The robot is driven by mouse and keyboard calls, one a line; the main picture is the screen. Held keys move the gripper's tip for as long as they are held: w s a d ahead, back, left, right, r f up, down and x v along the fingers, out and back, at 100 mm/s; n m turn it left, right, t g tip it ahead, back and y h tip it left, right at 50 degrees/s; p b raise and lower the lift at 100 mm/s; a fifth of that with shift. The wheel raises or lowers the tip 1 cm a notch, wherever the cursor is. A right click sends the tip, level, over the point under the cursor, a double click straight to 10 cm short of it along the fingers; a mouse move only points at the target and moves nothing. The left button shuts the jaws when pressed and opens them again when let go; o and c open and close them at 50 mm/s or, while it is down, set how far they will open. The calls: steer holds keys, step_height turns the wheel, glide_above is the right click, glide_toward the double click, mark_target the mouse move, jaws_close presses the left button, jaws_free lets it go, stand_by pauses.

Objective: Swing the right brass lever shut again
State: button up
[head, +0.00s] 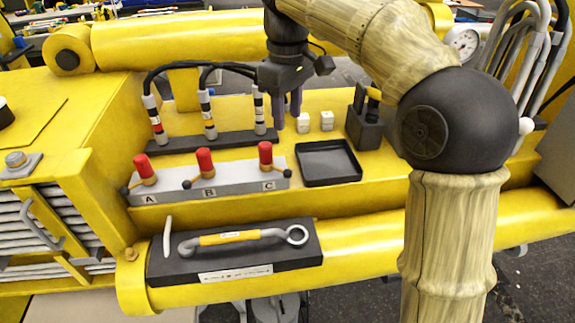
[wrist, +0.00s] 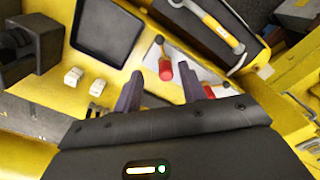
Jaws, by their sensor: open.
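The gray valve block (head: 220,187) carries three red-capped valves marked A, B and C. The right valve's red cap (head: 265,154) stands above C, and its short lever with a dark ball end (head: 287,173) points right, past the block's end. In the wrist view this red cap (wrist: 165,70) and the lever's ball (wrist: 159,40) show beyond my fingers. The levers at A (head: 125,189) and B (head: 187,184) point left. My gripper (head: 288,108) is open and empty, behind and above valve C, with its fingers pointing down. I see no contact with the lever.
A black tray (head: 328,178) lies right of the block, close to the right lever. Two white cubes (head: 315,122) and a black holder (head: 365,125) stand behind it. Upright hose fittings (head: 208,112) stand behind the valves. A wrench (head: 240,238) lies on a dark plate in front.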

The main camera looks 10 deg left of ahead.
mark_target(288, 170)
step_height(288, 170, down, 14)
steer(key=shift+f+p, duration=0.25)
steer(key=shift+p, duration=0.75)
jaws_close()
